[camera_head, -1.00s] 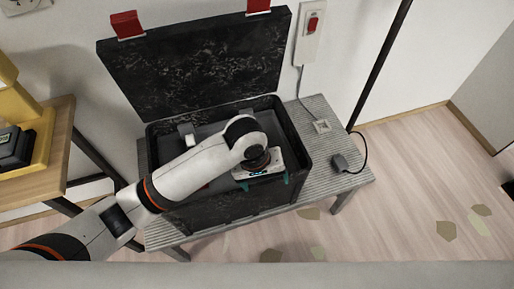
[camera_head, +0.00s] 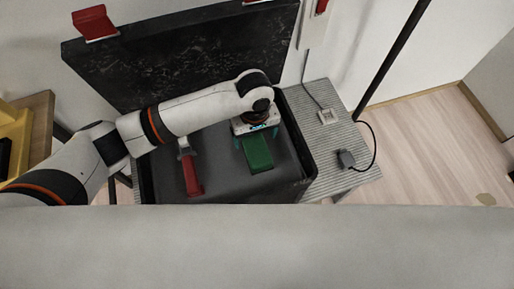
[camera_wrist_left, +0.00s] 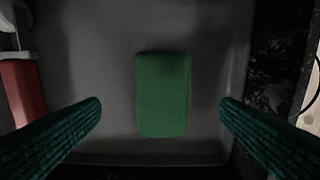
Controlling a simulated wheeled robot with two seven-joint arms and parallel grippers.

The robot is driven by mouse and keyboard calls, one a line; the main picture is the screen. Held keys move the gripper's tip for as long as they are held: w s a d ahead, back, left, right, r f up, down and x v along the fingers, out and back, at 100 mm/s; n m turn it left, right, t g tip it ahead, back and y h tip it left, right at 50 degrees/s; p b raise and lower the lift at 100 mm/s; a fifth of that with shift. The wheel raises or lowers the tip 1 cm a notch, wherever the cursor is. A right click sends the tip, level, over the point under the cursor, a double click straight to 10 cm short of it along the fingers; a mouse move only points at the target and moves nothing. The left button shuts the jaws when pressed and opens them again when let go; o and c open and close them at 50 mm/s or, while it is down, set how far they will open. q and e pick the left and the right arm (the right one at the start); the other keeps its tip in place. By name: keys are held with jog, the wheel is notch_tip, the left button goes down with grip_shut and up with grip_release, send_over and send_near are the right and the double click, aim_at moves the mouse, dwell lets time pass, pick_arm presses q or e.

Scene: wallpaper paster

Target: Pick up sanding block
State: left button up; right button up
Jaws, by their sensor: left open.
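The sanding block is a green rectangular block (camera_head: 257,154) lying on the grey floor of the open black toolbox (camera_head: 309,160). In the left wrist view the block (camera_wrist_left: 163,94) sits centred between my two teal fingers, with a gap on each side. My left gripper (camera_head: 257,139) reaches into the box from above, over the back end of the block. It is open and empty, and its fingers (camera_wrist_left: 160,125) do not touch the block. How far above it they are is hard to tell. My right gripper is not in view.
A red-handled tool (camera_head: 192,174) lies in the box left of the block. The raised black lid (camera_head: 190,55) stands behind. A grey surface covers the near foreground.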

aim_at(257, 149)
pick_arm(q)
notch_tip(257, 149, down, 2)
jog(key=shift+f, duration=0.1)
jog(key=f, duration=0.4)
jog(key=shift+s+d+f+b, duration=0.25)
jog(key=shift+s+f+b, duration=0.1)
jog(key=shift+f, duration=0.4)
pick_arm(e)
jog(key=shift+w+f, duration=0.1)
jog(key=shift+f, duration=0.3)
pick_arm(q)
jog(key=shift+c, duration=0.2)
jog(key=shift+r, duration=0.1)
jog(key=c, duration=1.1)
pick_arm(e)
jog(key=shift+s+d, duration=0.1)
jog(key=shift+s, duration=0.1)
